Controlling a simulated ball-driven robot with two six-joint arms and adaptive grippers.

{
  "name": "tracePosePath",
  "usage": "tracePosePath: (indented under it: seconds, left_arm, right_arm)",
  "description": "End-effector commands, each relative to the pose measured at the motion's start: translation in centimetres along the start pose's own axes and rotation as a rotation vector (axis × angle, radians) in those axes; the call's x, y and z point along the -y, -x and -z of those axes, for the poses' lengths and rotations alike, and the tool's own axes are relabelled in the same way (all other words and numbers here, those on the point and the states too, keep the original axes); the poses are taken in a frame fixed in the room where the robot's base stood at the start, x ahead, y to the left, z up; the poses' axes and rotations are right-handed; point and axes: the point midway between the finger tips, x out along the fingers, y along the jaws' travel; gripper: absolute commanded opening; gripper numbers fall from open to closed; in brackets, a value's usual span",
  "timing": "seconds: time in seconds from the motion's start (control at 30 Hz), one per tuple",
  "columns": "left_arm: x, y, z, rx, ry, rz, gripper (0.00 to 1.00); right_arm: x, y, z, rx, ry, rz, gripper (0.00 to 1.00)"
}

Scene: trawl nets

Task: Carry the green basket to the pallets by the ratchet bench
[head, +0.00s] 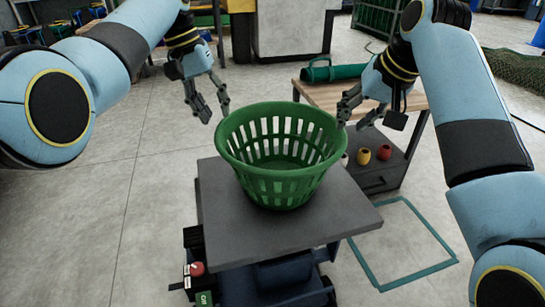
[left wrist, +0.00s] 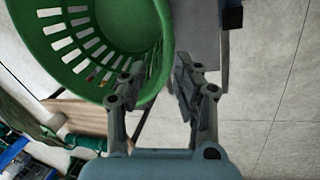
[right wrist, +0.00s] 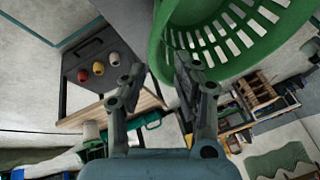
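The green basket (head: 283,190), round with slotted sides, stands upright and looks empty on a dark grey platform (head: 228,222). My left gripper (head: 215,111) is open just off the basket's left rim; the left wrist view (left wrist: 153,92) shows the rim close to its fingers. My right gripper (head: 352,112) is open at the basket's right rim. In the right wrist view the basket's wall (right wrist: 205,45) is close beside its fingers (right wrist: 155,80). I cannot tell whether either gripper touches the rim. I cannot make out the pallets or the ratchet bench for certain.
A wood-topped bench (head: 322,92) with a green cylinder (head: 333,73) stands behind right, with red and yellow pieces (head: 364,156) on its lower shelf. A teal outline (head: 412,272) marks the floor at right. A net (head: 515,70) lies far right. Floor at left is clear.

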Motion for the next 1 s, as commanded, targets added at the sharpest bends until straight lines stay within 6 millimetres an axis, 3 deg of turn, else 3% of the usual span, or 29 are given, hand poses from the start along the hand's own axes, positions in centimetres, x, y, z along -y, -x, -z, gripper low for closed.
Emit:
tracePosePath:
  seconds: [0.37,0.8,1.0]
  left_arm:
    - [0.1,-0.8,-0.1,0.003,0.001,0.001,0.31]
    - [0.1,-8.1,-0.1,0.004,0.002,0.001,0.31]
    - [0.1,-10.2,0.0,0.002,0.001,0.001,0.31]
  right_arm:
    - [0.0,-0.7,0.0,0.002,0.0,0.0,0.31]
    - [0.0,-8.1,-0.1,0.003,0.0,0.0,0.31]
    - [0.0,-10.2,0.0,0.001,0.0,0.0,0.31]
